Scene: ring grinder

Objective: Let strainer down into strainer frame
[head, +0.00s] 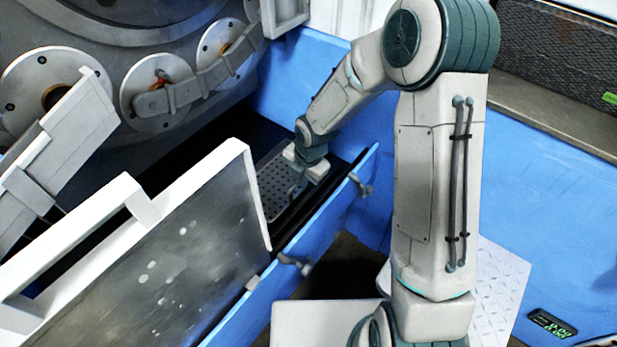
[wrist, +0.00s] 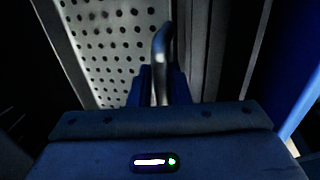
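The strainer (head: 272,182) is a grey perforated metal plate at the dark opening inside the blue machine housing, in the middle of the head view. Its holes fill the upper left of the wrist view (wrist: 110,45). Its curved metal handle (wrist: 161,50) stands between the fingers of my gripper (wrist: 160,84), which looks shut on it. In the head view my gripper (head: 300,184) points down at the strainer's right side. The strainer frame (head: 297,208) shows as dark rails beside the plate. I cannot tell whether the plate rests in it or hangs just above.
A white-edged grey panel (head: 180,265) stands left of the strainer. The blue housing wall (head: 325,235) with latch handles (head: 361,186) runs along the right. Large grinder discs (head: 160,88) are behind. My arm spans the space above the opening.

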